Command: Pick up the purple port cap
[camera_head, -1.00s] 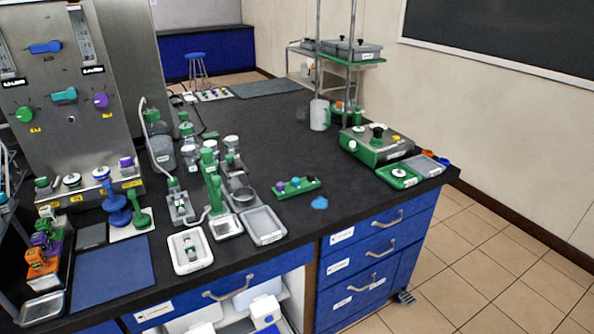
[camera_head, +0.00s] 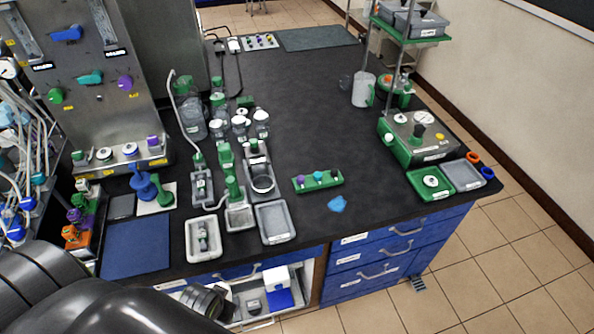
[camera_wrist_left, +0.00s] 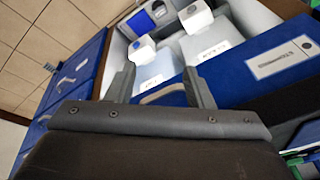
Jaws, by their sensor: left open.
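A purple cap (camera_head: 299,183), likely the port cap, sits at the left end of a small green rack (camera_head: 331,185) on the dark bench. A teal cap (camera_head: 318,176) and a dark-topped one stand beside it in the rack. My left arm comes in at the lower left of the head view, well away from the rack. In the left wrist view my left gripper (camera_wrist_left: 159,84) is open, with nothing between its fingers. It faces the blue drawer front and the open shelf under the bench. The purple cap is not in that view. My right gripper is not in view.
A green-based device (camera_head: 414,139) is at the right. The bench (camera_head: 310,110) behind the rack is clear.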

